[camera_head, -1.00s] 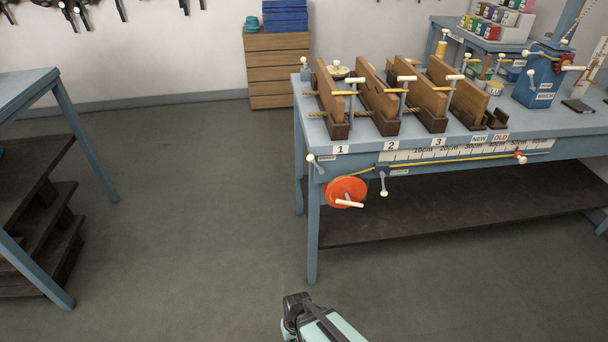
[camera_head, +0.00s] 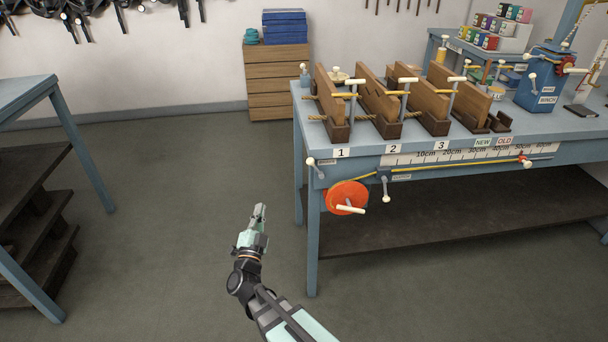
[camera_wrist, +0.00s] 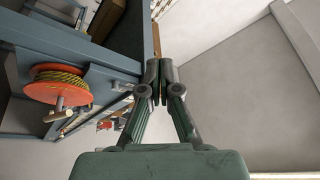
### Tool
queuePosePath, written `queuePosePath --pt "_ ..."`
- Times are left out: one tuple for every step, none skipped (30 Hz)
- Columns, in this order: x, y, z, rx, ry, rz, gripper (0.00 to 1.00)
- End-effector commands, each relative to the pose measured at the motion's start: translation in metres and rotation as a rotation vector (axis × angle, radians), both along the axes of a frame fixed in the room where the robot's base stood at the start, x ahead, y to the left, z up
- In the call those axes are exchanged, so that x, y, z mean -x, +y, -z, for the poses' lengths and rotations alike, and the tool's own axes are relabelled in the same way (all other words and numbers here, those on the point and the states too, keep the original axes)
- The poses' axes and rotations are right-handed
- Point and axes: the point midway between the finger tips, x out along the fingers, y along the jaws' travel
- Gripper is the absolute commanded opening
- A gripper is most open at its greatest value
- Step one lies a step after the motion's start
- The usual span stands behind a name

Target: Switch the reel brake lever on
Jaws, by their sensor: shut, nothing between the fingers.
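The orange reel (camera_head: 346,197) with its pale crank handle hangs at the front left of the blue workbench; the wrist view also shows the reel (camera_wrist: 62,84), wound with yellow-brown cord. A white-knobbed lever (camera_head: 315,168) sits above left of the reel, its knob up and leftward. Another white-knobbed lever (camera_head: 385,187) hangs down to its right. Each has a small label nearby that I cannot read, so I cannot tell which is the brake. My gripper (camera_head: 260,209) is shut and empty, left of the bench and reel, touching nothing; its fingertips (camera_wrist: 160,72) meet in the wrist view.
The bench (camera_head: 304,190) carries wooden clamp boards (camera_head: 380,98) numbered 1 to 3, a ruler strip (camera_head: 470,153) and a blue winch (camera_head: 540,78). A lower shelf (camera_head: 450,205) runs beneath. A drawer cabinet (camera_head: 277,82) stands behind. Open floor lies left of my arm.

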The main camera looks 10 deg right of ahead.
Motion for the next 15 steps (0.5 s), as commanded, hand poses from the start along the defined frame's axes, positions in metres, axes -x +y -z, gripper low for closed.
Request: queuePosePath --pt "0.008 -0.014 -0.007 -0.020 -0.047 0.071 0.00" --pt "0.013 -0.022 -0.010 -0.030 -0.073 0.111 0.00" --pt "0.020 -0.032 -0.015 -0.041 -0.105 0.159 0.00" --pt "0.026 -0.038 -0.018 -0.048 -0.127 0.192 0.00" --pt "0.031 -0.043 -0.020 -0.053 -0.146 0.222 0.00" --pt "0.037 -0.049 -0.023 -0.059 -0.168 0.256 0.00" --pt "0.041 -0.053 -0.025 -0.061 -0.183 0.276 0.00" --pt "0.044 -0.055 -0.026 -0.063 -0.196 0.294 0.00" --pt "0.048 -0.058 -0.028 -0.063 -0.209 0.311 0.00" --pt "0.049 -0.060 -0.030 -0.062 -0.218 0.321 0.00" --pt "0.050 -0.061 -0.031 -0.062 -0.223 0.327 0.00" --pt "0.051 -0.062 -0.032 -0.061 -0.229 0.333 0.00" --pt "0.050 -0.064 -0.034 -0.060 -0.231 0.336 0.00" --pt "0.049 -0.065 -0.035 -0.060 -0.232 0.337 0.00" --pt "0.047 -0.067 -0.036 -0.061 -0.232 0.339 0.00"
